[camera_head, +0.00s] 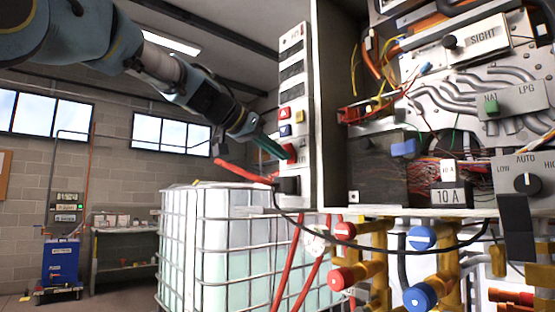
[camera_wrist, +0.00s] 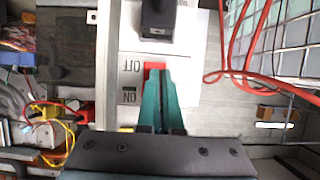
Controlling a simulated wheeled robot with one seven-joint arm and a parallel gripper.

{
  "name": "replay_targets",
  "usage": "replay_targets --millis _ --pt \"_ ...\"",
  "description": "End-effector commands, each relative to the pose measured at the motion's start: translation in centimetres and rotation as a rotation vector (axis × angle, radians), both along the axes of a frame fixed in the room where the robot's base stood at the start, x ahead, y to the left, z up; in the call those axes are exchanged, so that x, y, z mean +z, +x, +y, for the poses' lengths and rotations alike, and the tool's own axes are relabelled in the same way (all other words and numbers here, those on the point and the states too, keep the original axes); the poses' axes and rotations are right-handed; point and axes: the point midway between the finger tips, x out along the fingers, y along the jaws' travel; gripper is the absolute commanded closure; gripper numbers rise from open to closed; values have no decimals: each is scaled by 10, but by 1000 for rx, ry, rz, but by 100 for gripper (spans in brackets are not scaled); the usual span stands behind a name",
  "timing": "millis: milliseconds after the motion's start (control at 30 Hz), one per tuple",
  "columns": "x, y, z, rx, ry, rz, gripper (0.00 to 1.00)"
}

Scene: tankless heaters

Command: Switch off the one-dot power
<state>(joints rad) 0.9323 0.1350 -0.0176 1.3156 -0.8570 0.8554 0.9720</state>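The red power switch (camera_head: 291,152) sits low on the narrow side face of the white heater cabinet. In the wrist view the red switch (camera_wrist: 154,65) shows just beyond my fingertips, beside upside-down OFF and ON labels. The OFF label is beside its visible red part. My gripper (camera_head: 282,155) reaches in from the left, its teal fingertips at the switch. In the wrist view my gripper (camera_wrist: 159,74) has its two fingers together with only a thin dark line between them. The fingers cover most of the switch, so its tilt and any dot mark are hidden. I cannot tell if they touch.
Above the switch are a red triangle button (camera_head: 284,113), a blue button (camera_head: 285,130) and a yellow button (camera_head: 300,116). A black plug (camera_head: 287,186) with a cable sits below. A caged white tank (camera_head: 225,245) stands behind. Red hoses (camera_wrist: 240,60) run close by.

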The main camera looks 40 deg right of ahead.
Motion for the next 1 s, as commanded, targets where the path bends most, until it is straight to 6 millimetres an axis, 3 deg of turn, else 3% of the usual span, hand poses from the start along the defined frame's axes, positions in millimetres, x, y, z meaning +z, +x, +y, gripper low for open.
replay_targets --millis 500,1000 --pt "20 -4 -3 -5 -8 3 100" --pt "26 -7 -3 -7 -10 3 100"
